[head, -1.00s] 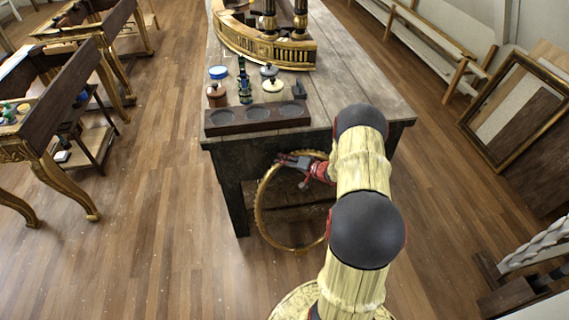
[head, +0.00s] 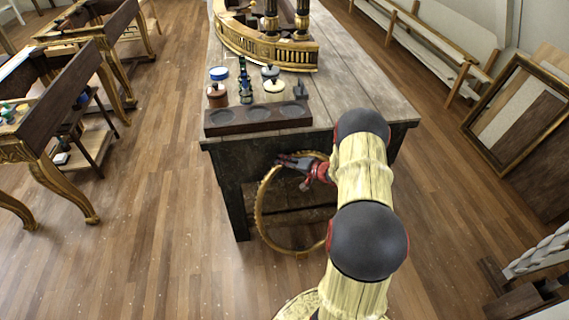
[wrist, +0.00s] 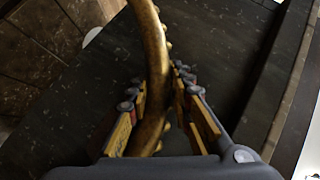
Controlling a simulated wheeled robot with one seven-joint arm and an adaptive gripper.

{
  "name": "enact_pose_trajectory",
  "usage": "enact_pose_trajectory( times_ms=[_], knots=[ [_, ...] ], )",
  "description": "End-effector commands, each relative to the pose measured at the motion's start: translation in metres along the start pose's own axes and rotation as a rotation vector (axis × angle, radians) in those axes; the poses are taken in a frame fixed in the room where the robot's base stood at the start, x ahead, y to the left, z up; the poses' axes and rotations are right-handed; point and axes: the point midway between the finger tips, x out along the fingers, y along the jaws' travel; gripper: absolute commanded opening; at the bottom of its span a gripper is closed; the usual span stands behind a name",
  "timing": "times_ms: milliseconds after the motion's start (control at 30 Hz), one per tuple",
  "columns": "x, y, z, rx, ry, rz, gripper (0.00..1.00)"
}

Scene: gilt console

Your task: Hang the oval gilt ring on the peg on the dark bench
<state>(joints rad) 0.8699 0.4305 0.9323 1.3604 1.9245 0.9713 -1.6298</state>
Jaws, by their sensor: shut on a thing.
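The oval gilt ring (head: 261,216) hangs upright from my gripper (head: 296,162), in front of the near side of the dark bench (head: 232,165). My gripper is shut on the ring near its top. In the wrist view the ring (wrist: 151,40) runs between the two fingers of my gripper (wrist: 165,90), with the dark bench side behind it. My arm hides part of the ring's right side. I cannot make out a peg in either view.
On the bench top stand a dark tray with round hollows (head: 225,122), several small jars and bottles, and a gilt curved piece (head: 262,48). Gilt-legged tables (head: 60,185) stand at the left. A gilt frame (head: 480,140) leans at the right. The wooden floor between is clear.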

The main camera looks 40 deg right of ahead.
Motion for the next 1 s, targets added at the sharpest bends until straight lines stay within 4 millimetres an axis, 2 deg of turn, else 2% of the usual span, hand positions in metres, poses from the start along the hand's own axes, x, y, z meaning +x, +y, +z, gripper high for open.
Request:
enact_pose_trajectory(
  times_ms=[400, 433, 800, 1000],
  knots=[
    [-0.0002, -0.0016, -0.0021, -0.003, 0.002, -0.002, 0.00],
    [-0.0002, -0.0016, -0.0021, -0.003, 0.002, -0.002, 0.22],
    [-0.0001, -0.0008, -0.0010, -0.002, 0.001, -0.001, 0.43],
    [-0.0001, -0.0003, -0.0004, -0.001, 0.001, -0.001, 0.43]
  ],
)
